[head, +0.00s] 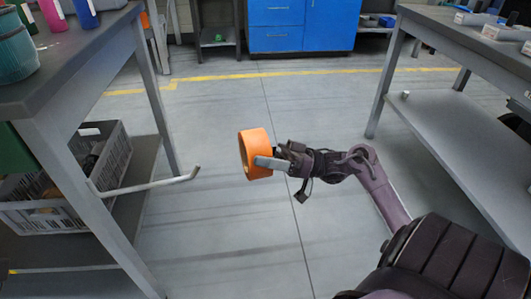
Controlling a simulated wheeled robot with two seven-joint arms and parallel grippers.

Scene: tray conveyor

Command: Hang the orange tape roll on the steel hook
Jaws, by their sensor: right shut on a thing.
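The orange tape roll (249,137) is held in mid-air near the middle of the head view, its open ring facing left. My right gripper (265,162) is shut on the roll at its lower right side. The steel hook (150,184) is a light rod that sticks out to the right from the left table's leg, with its tip turned slightly up. The roll is apart from the hook, to the right of its tip and a little higher in the picture. My left gripper is not in view.
The left table (75,62) carries a teal container and bottles, with a grey crate (100,150) on its lower shelf. Another table (440,25) stands at the right. Blue cabinets (300,25) stand at the back. The floor between the tables is clear.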

